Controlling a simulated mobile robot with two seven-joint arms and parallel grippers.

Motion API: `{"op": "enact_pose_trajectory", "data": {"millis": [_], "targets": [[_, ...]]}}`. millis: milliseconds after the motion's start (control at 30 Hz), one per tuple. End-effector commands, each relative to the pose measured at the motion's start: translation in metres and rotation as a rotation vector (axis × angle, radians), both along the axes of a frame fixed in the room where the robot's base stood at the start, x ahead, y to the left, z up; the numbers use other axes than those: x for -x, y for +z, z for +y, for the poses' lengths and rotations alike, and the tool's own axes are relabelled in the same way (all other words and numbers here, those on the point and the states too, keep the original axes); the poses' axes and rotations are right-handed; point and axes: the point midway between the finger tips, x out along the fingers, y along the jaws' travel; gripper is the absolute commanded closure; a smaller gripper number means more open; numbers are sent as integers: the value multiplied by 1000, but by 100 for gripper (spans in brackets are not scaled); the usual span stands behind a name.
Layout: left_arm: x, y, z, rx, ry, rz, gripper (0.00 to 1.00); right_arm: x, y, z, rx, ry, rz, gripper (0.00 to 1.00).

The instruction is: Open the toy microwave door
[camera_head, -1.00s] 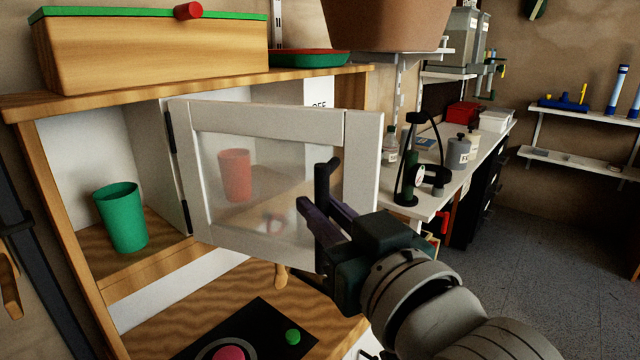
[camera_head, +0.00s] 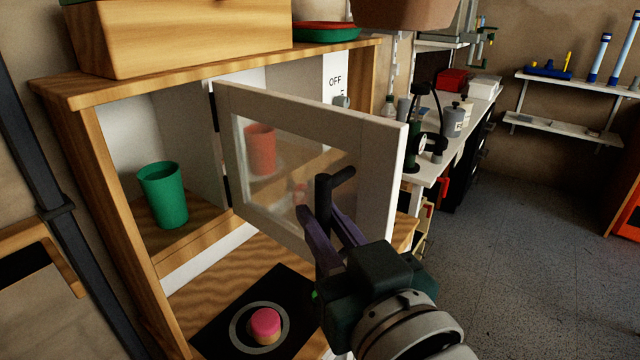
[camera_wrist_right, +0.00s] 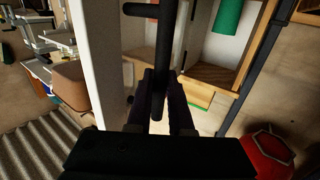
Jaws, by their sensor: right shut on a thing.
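The toy microwave door (camera_head: 385,165) is a white frame with a clear pane, hinged on its left side and swung part way out from the wooden cabinet (camera_head: 95,165). Its dark handle (camera_head: 323,190) is on the outer face near the free edge. My right gripper (camera_head: 328,225) is shut on the handle. In the right wrist view the two fingers (camera_wrist_right: 160,100) sit on either side of the dark handle bar (camera_wrist_right: 160,60). A green cup (camera_head: 163,195) stands inside the cabinet and a red cup (camera_head: 260,148) shows through the pane. My left gripper is not in view.
A black hob plate with a pink and wooden piece (camera_head: 264,322) lies on the wooden counter below the door. A wooden box (camera_head: 180,35) sits on top of the cabinet. A workbench (camera_head: 440,175) stands behind at the right, with open floor (camera_head: 530,220) beside it.

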Motion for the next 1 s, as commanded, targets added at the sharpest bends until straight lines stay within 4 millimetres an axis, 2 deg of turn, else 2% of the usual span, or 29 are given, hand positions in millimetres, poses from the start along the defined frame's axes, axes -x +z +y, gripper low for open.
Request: {"op": "enact_pose_trajectory", "data": {"millis": [233, 267, 500, 800, 867, 1000], "targets": [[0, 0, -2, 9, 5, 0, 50, 0, -1, 0, 2, 1, 2, 100], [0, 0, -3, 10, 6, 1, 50, 0, -1, 0, 2, 1, 2, 78], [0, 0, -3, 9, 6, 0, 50, 0, 0, 0, 1, 0, 1, 51], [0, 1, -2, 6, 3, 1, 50, 3, 0, -2, 2, 0, 2, 51], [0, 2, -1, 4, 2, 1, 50, 9, -1, -4, 2, 0, 2, 51], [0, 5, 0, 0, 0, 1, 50, 32, -1, -12, 2, 0, 3, 51]]}}
